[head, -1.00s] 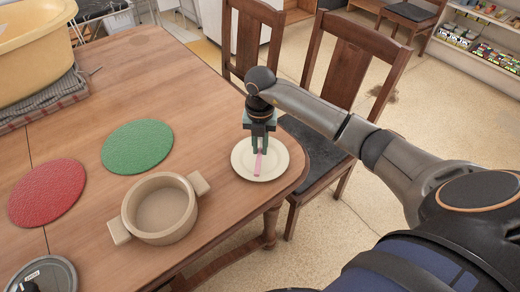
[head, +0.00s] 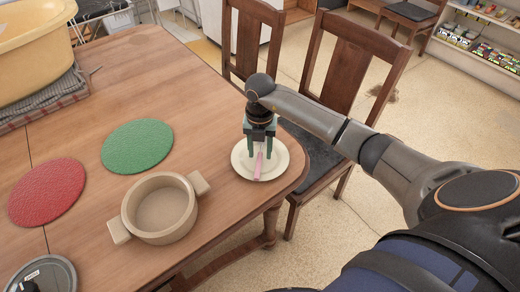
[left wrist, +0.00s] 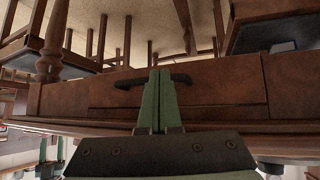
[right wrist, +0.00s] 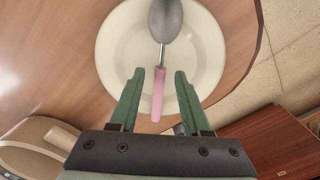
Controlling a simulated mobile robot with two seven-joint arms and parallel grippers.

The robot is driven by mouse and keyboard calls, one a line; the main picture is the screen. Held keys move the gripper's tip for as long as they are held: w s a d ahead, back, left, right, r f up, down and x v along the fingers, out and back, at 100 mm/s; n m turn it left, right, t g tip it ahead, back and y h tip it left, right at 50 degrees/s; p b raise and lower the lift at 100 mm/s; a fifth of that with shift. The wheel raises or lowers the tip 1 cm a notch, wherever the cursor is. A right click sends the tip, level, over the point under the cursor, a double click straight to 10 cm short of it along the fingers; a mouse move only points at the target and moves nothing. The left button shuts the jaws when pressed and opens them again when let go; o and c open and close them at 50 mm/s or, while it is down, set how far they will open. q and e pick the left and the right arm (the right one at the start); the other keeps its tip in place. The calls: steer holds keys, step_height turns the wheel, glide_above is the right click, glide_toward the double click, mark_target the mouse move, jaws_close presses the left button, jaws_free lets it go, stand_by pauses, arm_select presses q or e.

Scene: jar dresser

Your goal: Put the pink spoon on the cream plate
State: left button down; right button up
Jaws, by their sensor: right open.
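The spoon has a grey metal bowl (right wrist: 166,20) and a pink handle (right wrist: 158,97), and its handle also shows in the head view (head: 258,170). It lies across the cream plate (right wrist: 112,55), which is near the table's right corner in the head view (head: 241,170). My right gripper (head: 259,156) is open above the plate. In the right wrist view its fingers (right wrist: 158,72) stand apart on either side of the pink handle, with gaps. My left gripper (left wrist: 164,72) is shut and empty, facing the front of a wooden drawer.
A beige pot (head: 160,208) stands left of the plate. A green mat (head: 137,146) and a red mat (head: 46,193) lie further left. A dark lid (head: 42,275) is at the lower left. Wooden chairs (head: 340,75) stand beyond the table's edge.

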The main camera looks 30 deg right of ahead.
mark_target(260, 154)
steer(key=shift+r, duration=0.3)
step_height(260, 154, up, 12)
steer(key=shift+f, duration=0.15)
